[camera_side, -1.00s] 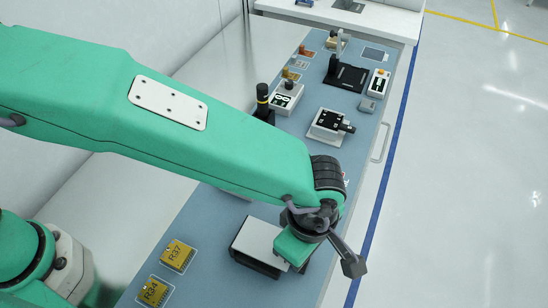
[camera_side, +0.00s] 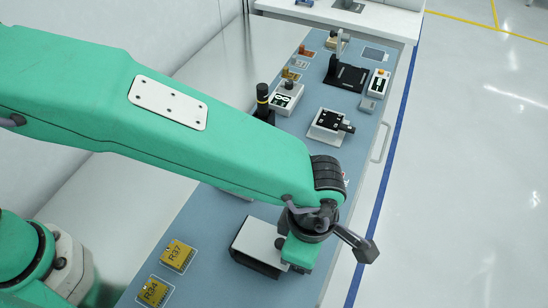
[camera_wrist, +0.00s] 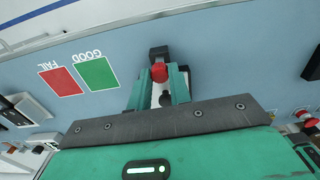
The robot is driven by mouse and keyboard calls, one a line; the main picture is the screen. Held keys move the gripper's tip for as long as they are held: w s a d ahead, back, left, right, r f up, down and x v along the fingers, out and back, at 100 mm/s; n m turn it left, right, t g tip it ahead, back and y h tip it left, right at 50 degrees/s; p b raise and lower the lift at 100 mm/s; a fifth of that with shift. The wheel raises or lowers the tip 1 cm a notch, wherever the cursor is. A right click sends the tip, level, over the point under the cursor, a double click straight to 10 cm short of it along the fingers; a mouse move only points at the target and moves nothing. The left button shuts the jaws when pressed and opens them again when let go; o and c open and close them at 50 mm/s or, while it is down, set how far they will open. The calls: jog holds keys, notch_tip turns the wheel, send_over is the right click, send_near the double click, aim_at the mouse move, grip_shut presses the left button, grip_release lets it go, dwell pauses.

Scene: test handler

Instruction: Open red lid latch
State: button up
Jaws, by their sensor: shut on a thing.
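The red lid latch (camera_wrist: 159,72) shows in the wrist view as a small red rounded piece next to a dark block (camera_wrist: 158,52). My gripper (camera_wrist: 160,78) has its two green fingers on either side of the red piece and is shut on it. A white and black part shows between the fingers, closer to the palm. In the side view, my gripper (camera_side: 298,262) is low beside a white-topped dark box (camera_side: 258,243), at its right end. The latch is hidden there behind the gripper and wrist.
Green GOOD (camera_wrist: 97,74) and red FAIL (camera_wrist: 61,81) patches lie flat on the blue bench. Yellow cards R37 (camera_side: 178,256) and R34 (camera_side: 154,292) lie at lower left. A black and white fixture (camera_side: 328,127) stands farther back. Another red piece (camera_wrist: 303,113) shows at right.

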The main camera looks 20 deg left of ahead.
jog(key=shift+n, duration=0.6)
jog(key=o, duration=0.5)
jog(key=shift+c, duration=0.2)
jog(key=shift+r, duration=0.1)
jog(key=shift+r, duration=2.4)
